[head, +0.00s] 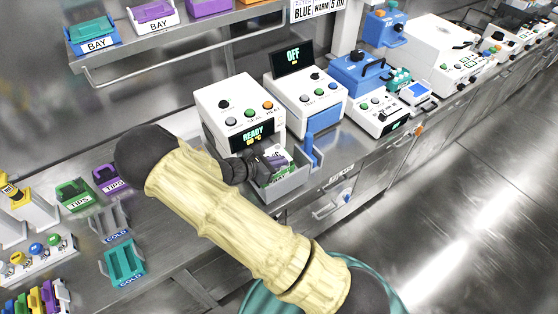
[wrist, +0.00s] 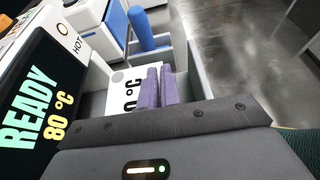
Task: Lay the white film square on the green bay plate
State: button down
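The white film square (wrist: 117,90), printed with black "0 °C" lettering, lies close against my gripper's purple fingers (wrist: 160,88) in the wrist view. The two fingers are nearly together; their grip on the film is partly hidden. In the head view my gripper (head: 272,163) is over a grey open drawer at the front of a white machine. The green bay plate (head: 283,176), marked "BAY", shows in that drawer beneath and beside the gripper. I cannot tell whether the film touches the plate.
The white machine (head: 222,104) reads "READY 80 °C"; its front stands close to my gripper. The drawer's grey walls (wrist: 190,62) surround the fingers. Tip and cold racks stand left.

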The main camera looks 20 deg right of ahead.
jog(key=shift+f+b, duration=0.6)
jog(key=shift+f, duration=0.3)
jog(key=c, duration=1.5)
grip_release()
jog(key=shift+c, duration=0.2)
jog(key=shift+a, duration=0.1)
jog(key=b+v, duration=0.2)
jog(key=v, duration=1.5)
jog(key=shift+r, duration=0.1)
